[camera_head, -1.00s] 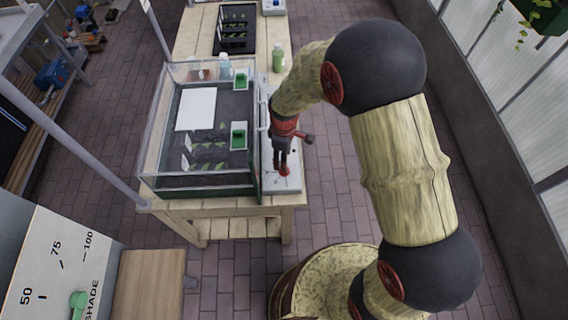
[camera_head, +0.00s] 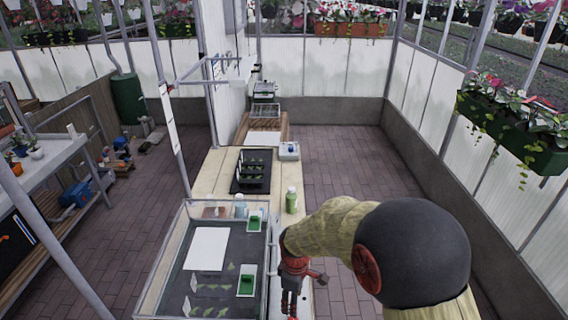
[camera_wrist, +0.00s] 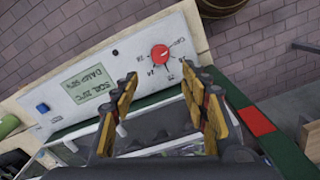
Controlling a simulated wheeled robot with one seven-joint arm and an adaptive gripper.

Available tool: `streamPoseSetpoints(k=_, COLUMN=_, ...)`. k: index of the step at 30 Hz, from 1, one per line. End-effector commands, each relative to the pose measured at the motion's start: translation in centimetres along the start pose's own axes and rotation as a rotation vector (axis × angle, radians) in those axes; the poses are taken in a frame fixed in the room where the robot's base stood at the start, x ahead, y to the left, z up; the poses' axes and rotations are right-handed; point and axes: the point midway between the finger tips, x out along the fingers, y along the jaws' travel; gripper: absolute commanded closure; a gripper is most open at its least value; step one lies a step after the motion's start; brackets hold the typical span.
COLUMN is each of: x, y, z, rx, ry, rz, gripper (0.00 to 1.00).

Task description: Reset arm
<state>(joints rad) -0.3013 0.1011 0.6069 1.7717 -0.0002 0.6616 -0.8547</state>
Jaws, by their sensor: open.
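My gripper (camera_head: 291,300) is at the lower middle of the head view, pointing down beside the right edge of the glass-walled propagator box (camera_head: 160,262). In the wrist view my gripper (camera_wrist: 163,95) is open, with its two yellow-and-black fingers apart and nothing between them. Beyond the fingertips is a white control panel (camera_wrist: 100,65) with a red knob (camera_wrist: 160,55), a small display (camera_wrist: 87,88) and a blue button (camera_wrist: 42,108). The gap between fingers and panel is hard to judge.
A green bottle (camera_head: 291,200), a black seed tray (camera_head: 252,172) and a white device (camera_head: 288,151) stand behind on the bench. Brick floor (camera_head: 345,165) is clear to the right.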

Motion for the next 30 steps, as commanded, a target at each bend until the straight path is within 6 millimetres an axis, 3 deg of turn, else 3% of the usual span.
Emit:
streamPoseSetpoints(k=5, x=0.0, y=-0.3, z=0.2, rx=0.090, ry=-0.009, rz=-0.010, gripper=0.55)
streamPoseSetpoints(k=10, x=0.3, y=-3.3, z=2.8, rx=0.283, ry=-0.072, rz=-0.062, gripper=0.55)
streamPoseSetpoints(k=20, x=-7.2, y=-6.7, z=8.2, rx=0.657, ry=-0.045, rz=-0.029, gripper=0.55)
streamPoseSetpoints(k=30, x=-15.1, y=-10.4, z=15.5, rx=0.994, ry=0.145, rz=0.082, gripper=0.55)
